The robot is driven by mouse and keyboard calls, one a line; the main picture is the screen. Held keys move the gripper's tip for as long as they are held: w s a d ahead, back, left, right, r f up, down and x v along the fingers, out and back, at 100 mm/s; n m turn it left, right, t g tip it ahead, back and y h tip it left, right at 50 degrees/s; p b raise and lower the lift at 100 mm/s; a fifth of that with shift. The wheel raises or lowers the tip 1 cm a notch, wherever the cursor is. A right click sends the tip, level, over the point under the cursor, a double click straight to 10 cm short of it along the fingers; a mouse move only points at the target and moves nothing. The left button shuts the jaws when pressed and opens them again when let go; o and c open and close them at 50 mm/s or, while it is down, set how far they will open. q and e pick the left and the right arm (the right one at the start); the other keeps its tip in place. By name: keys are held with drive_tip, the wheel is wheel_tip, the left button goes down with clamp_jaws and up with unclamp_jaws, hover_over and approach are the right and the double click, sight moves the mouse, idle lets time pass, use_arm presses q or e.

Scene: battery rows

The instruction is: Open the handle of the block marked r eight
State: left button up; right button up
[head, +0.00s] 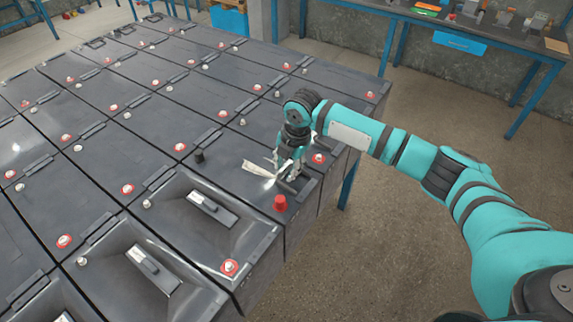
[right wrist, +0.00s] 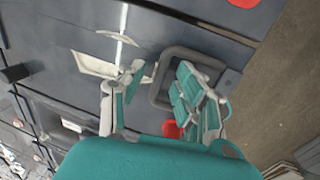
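My right gripper (head: 284,172) is over the near right corner of a dark grey battery block (head: 232,185). In the right wrist view my right gripper (right wrist: 160,98) has its two fingers apart. A grey loop handle (right wrist: 185,50) lies at the fingertips. The right finger covers part of the loop, and the left finger is beside it. I cannot tell whether they touch it. In the head view the handle (head: 299,186) is partly hidden by the fingers. I can read no mark such as r eight on any block. My left gripper is not in view.
The block has a red cap (head: 280,203), a black cap (head: 199,156) and a white tag (head: 257,168). Rows of similar blocks with red-ringed terminals fill the left. A blue-legged bench (head: 480,32) stands at the back right. The floor (head: 400,225) at right is clear.

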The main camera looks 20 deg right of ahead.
clamp_jaws()
